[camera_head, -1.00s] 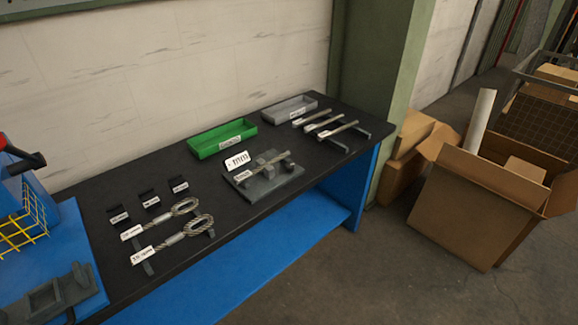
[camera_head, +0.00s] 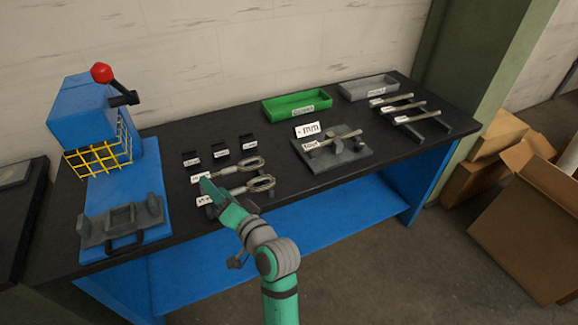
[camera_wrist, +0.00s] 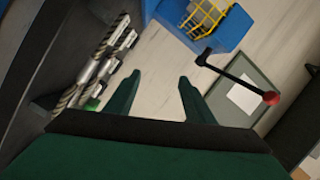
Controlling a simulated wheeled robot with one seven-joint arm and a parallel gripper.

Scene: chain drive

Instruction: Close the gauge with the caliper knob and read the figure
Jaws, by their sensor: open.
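The gauge (camera_head: 345,163) is a grey plate with a bar-like caliper (camera_head: 333,140) lying across it, in the middle of the bench in the head view. A white card marked "mm" (camera_head: 307,130) stands behind it; its figure is too small to read. The knob cannot be told apart from the other grey parts. My gripper (camera_head: 208,187) is left of the gauge, over the looped rope pieces and apart from the gauge. In the wrist view my gripper (camera_wrist: 156,85) has its two green fingers apart with nothing between them. I cannot make out the gauge there.
Looped wire ropes (camera_head: 238,187) lie left of the gauge. A green tray (camera_head: 295,104) and grey tray (camera_head: 368,88) stand behind; several rods (camera_head: 405,107) lie right. A blue press (camera_head: 95,115) with a red-knobbed lever (camera_head: 102,73) stands left. Cardboard boxes (camera_head: 485,150) are on the floor.

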